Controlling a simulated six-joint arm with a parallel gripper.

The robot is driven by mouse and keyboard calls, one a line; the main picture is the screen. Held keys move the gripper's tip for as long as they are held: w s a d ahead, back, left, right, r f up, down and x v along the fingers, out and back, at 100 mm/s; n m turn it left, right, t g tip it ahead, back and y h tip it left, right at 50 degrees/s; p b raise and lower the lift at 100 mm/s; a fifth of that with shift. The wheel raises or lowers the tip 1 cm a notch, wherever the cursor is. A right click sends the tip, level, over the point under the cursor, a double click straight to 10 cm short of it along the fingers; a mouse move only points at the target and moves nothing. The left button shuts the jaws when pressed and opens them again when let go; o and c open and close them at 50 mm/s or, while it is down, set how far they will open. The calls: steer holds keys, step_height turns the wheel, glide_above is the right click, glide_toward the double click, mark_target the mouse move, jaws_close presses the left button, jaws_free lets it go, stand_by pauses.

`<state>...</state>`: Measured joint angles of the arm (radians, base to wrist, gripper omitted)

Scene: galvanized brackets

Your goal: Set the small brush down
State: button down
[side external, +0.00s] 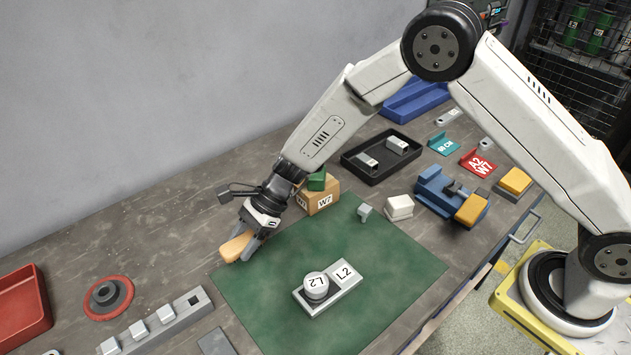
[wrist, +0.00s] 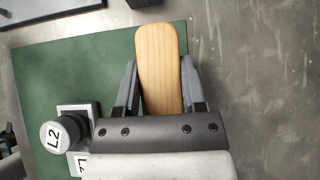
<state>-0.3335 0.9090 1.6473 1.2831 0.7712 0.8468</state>
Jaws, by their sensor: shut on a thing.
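The small brush (wrist: 160,60) shows as a pale wooden block with rounded ends. In the side view the brush (side external: 236,246) is at the far left corner of the green mat (side external: 380,250). My gripper (side external: 254,243) is shut on it. In the wrist view the brush sits between the two fingers of my gripper (wrist: 160,85) and sticks out past their tips. Its bristles are hidden. I cannot tell whether its underside touches the surface.
A grey block marked L2 (side external: 346,273) with a round knob stands on the mat. A cardboard box (side external: 318,199) is right of my gripper. A red disc (side external: 108,297) and a grey rail with blocks (side external: 165,324) lie to the left. The bench behind the brush is bare.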

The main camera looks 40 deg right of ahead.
steer(key=shift+w+a+f, duration=0.25)
steer(key=shift+w+f, duration=0.35)
steer(key=shift+f, duration=0.15)
steer(key=shift+w+a+f, duration=0.1)
steer(key=shift+w+f, duration=0.05)
steer(key=shift+f, duration=1.65)
steer(key=shift+f, duration=0.1)
steer(key=shift+c, duration=0.9)
jaws_free()
